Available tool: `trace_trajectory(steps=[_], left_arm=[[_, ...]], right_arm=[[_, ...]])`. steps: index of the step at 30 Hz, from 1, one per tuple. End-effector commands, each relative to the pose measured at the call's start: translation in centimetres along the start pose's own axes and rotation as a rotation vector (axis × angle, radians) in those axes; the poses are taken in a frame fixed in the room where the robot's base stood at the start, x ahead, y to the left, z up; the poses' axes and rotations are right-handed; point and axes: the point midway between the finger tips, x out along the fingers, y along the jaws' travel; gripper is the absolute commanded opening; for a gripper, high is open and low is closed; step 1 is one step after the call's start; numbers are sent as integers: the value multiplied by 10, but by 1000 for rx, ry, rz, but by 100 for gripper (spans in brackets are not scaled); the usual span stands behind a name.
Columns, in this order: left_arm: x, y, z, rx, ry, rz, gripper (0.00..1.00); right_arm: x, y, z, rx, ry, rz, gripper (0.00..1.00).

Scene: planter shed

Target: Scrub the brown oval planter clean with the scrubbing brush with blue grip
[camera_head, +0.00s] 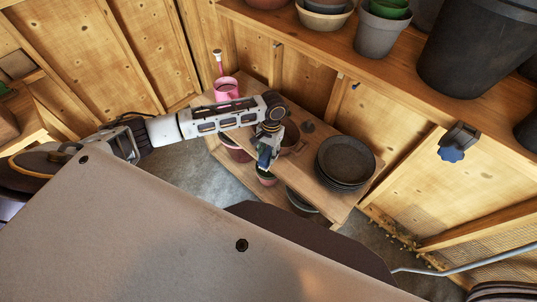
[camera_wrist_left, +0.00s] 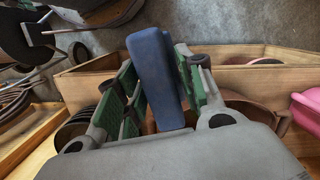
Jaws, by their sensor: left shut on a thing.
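My left gripper (camera_head: 267,150) is over the small wooden table, shut on the blue grip of the scrubbing brush (camera_head: 264,156). In the left wrist view the blue grip (camera_wrist_left: 156,75) sits between the green-padded fingers (camera_wrist_left: 160,88). The brush's bristles are hidden. My right gripper is not in view.
A stack of dark saucers (camera_head: 345,160) stands at the table's right end. A pink watering can (camera_head: 226,88) stands at its left end. Several pots stand on the lower shelf. A higher shelf (camera_head: 400,72) with pots runs along the wall behind.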

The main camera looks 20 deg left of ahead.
Motion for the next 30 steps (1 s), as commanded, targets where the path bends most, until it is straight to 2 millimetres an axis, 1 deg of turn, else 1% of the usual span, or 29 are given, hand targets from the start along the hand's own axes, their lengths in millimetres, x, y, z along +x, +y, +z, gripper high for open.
trace_trajectory(steps=[6,18,30], left_arm=[[2,-10,-13,135,0,-20,9],[0,-28,-34,405,1,-62,9],[-2,-44,-49,691,1,-104,9]], right_arm=[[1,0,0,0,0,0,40],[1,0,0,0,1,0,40],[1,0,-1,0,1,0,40]])
